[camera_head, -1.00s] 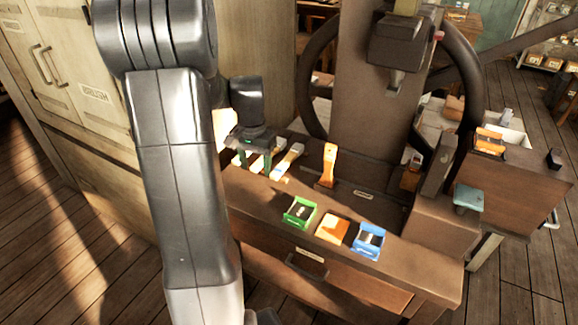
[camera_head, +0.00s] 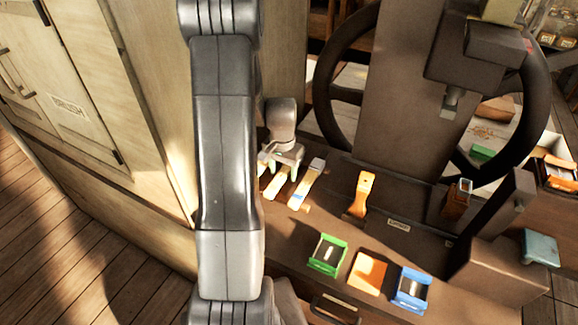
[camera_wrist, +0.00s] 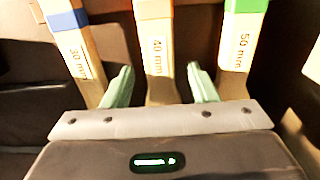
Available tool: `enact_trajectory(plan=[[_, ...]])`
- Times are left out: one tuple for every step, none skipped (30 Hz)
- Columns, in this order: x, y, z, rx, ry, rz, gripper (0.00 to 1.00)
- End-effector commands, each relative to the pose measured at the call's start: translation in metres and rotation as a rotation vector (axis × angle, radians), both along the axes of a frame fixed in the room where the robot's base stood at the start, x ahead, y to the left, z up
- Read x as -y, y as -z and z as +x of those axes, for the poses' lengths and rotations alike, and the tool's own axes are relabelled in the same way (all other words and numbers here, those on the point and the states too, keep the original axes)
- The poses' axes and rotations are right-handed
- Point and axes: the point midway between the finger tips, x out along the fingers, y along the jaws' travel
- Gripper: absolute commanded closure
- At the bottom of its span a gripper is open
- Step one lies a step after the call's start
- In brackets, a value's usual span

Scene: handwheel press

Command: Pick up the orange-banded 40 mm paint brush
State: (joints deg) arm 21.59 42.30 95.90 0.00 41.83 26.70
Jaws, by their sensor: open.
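The 40 mm brush (camera_wrist: 159,50) lies in the middle of the wrist view, a pale wooden handle with a trace of orange at the top edge. My gripper (camera_wrist: 160,76) is open, with one green finger on each side of this handle. I cannot tell whether the fingers touch it or how far above it they are. The blue-banded 30 mm brush (camera_wrist: 75,50) is to the left and the green-banded 50 mm brush (camera_wrist: 241,45) to the right. In the head view my gripper (camera_head: 282,163) is over the brush row, partly hiding the 40 mm brush (camera_head: 278,184).
An orange upright tool (camera_head: 361,195) stands right of the brushes. Green (camera_head: 327,256), orange (camera_head: 367,273) and blue (camera_head: 411,290) boxes line the bench front. The press column (camera_head: 405,90) and handwheel (camera_head: 326,85) rise behind. A cabinet (camera_head: 80,100) stands left.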

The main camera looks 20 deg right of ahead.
Motion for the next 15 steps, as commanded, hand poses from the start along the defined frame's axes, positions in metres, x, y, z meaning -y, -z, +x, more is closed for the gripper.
enact_trajectory(plan=[[-0.0001, 0.0018, 0.0001, 0.0, 0.0, 0.0, 0.47], [-0.0001, 0.0022, 0.0001, 0.0, 0.0, 0.0, 0.47], [-0.0001, 0.0024, 0.0002, 0.001, 0.0, -0.001, 0.47], [-0.0001, 0.0023, 0.0003, 0.001, 0.0, -0.001, 0.47], [-0.0001, 0.0023, 0.0003, 0.001, 0.0, -0.001, 0.47], [-0.0001, 0.0022, 0.0003, 0.001, 0.0, -0.001, 0.47], [-0.0001, 0.0022, 0.0003, 0.001, 0.0, -0.001, 0.47], [-0.0001, 0.0021, 0.0003, 0.001, 0.0, -0.001, 0.51], [-0.0001, 0.0021, 0.0003, 0.001, 0.0, -0.001, 0.59], [-0.0001, 0.0021, 0.0003, 0.001, 0.0, -0.001, 0.65], [-0.0001, 0.0021, 0.0003, 0.001, 0.0, -0.001, 0.71], [-0.0001, 0.002, 0.0003, 0.001, 0.0, -0.001, 0.79], [-0.0001, 0.002, 0.0003, 0.001, 0.0, -0.001, 0.85], [-0.0001, 0.002, 0.0003, 0.001, 0.0, -0.001, 0.9], [-0.0001, 0.002, 0.0003, 0.001, 0.0, -0.001, 0.98]])
